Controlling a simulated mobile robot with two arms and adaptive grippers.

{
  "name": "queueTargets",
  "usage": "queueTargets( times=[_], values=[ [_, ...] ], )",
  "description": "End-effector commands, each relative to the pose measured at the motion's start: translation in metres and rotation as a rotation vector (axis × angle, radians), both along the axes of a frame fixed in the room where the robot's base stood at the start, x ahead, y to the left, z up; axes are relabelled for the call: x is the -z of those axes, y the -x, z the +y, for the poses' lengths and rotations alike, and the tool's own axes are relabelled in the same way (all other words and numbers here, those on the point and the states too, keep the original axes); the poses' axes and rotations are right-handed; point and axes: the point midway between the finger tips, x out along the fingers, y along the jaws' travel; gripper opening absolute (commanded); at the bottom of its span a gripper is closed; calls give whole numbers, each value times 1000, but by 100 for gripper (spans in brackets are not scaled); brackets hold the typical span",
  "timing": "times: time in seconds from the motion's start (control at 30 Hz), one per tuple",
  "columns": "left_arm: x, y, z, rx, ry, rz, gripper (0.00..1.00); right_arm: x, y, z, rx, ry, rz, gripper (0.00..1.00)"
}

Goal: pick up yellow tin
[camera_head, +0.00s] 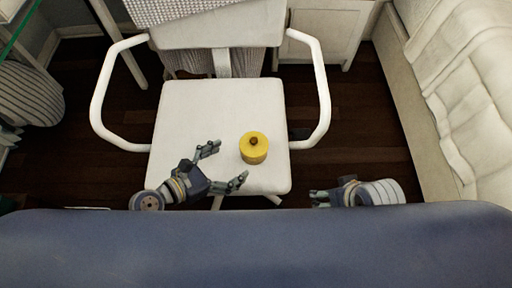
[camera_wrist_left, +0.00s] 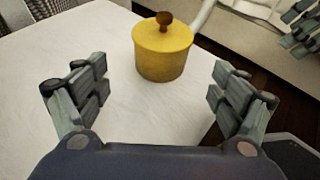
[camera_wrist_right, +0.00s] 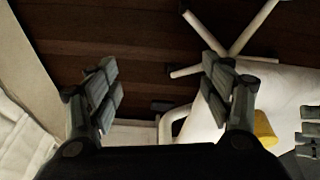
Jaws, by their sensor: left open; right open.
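The yellow tin (camera_head: 254,150) is a round can with a brown knob on its lid. It stands upright on the white chair seat (camera_head: 185,115), near the seat's right side. My left gripper (camera_head: 224,164) is open and empty over the seat, just left of the tin. In the left wrist view the tin (camera_wrist_left: 163,52) shows beyond and between the open fingers (camera_wrist_left: 160,82), not touched. My right gripper (camera_head: 318,198) is low, off the right front of the seat. In the right wrist view its fingers (camera_wrist_right: 158,80) are apart and empty, and part of the tin (camera_wrist_right: 264,128) shows at the right.
The chair has white looped armrests (camera_head: 322,90) on both sides and a backrest behind the seat. A bed (camera_head: 470,80) with pale bedding is at the right. A white cabinet (camera_head: 325,32) stands behind. The seat left of the tin is clear.

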Motion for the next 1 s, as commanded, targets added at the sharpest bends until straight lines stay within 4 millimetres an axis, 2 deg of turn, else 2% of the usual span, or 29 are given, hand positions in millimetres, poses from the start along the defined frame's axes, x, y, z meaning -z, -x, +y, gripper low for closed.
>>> queueTargets(
  times=[0.1, 0.27, 0.6, 0.93, 1.0],
  values=[
    [7, -12, -14, -1, 1, -4, 88, -3, 1, 0, 0, 1, -2, 73],
    [12, -19, -23, 0, -2, -2, 88, -5, 2, -1, 0, 0, -3, 73],
    [33, -43, -55, 1, -4, -5, 88, 9, 3, -1, 0, 1, -2, 73],
    [35, -47, -60, 1, -5, -2, 88, 9, 3, -1, 0, 0, -3, 73],
    [36, -47, -60, 1, -5, -2, 72, 9, 3, -1, 0, 0, -3, 73]
  ],
)
